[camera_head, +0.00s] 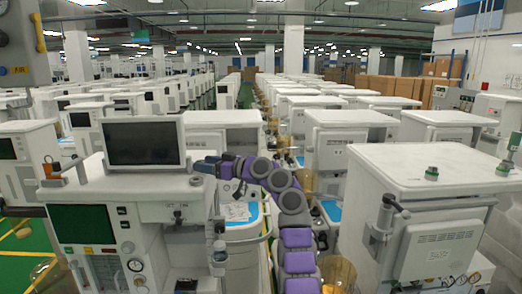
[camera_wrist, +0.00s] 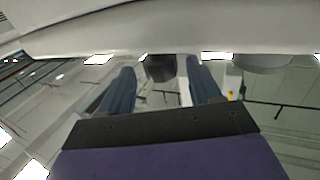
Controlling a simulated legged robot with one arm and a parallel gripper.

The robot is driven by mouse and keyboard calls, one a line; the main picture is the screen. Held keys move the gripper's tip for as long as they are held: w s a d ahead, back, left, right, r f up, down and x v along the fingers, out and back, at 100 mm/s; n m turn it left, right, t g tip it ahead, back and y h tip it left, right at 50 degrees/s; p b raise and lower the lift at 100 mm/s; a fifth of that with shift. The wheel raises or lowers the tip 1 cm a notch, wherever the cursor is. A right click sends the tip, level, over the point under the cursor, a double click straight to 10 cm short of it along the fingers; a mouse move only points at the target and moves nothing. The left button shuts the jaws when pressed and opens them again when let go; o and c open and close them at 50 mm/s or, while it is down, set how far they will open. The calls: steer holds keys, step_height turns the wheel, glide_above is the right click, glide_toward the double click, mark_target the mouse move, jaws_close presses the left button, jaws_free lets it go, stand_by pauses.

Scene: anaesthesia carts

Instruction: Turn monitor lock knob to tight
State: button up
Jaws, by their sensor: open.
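The monitor (camera_head: 143,143) has a dark screen and stands on top of the left cart (camera_head: 140,190). My gripper (camera_head: 203,166) is at the monitor's lower right side, small and partly hidden in the head view. In the wrist view, my gripper (camera_wrist: 160,75) is open, with one blue-grey finger on each side. A dark, short cylinder (camera_wrist: 160,68), which looks like the lock knob, sits between the fingertips under a pale surface. Gaps show between it and both fingers. Its turn position cannot be told. I cannot make out the knob clearly in the head view.
A small grey round part (camera_head: 196,181) sits on the left cart's top near my gripper. A second white cart (camera_head: 420,175) stands close on the right, with a grey clamp arm (camera_head: 385,215) on its side. Rows of carts fill the background.

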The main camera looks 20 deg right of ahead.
steer(key=shift+w+d+r+n+g+y+p, duration=0.15)
steer(key=shift+n+g+y+p, duration=0.75)
steer(key=shift+p, duration=2.65)
steer(key=g+p, duration=0.1)
steer(key=p, duration=0.4)
steer(key=shift+r+n, duration=0.1)
steer(key=shift+n, duration=0.2)
steer(key=p, duration=0.2)
steer(key=g+p, duration=0.1)
steer(key=p, duration=0.1)
steer(key=shift+w+d+f+n+y, duration=0.2)
steer(key=shift+n+y, duration=0.1)
steer(key=shift+y, duration=0.1)
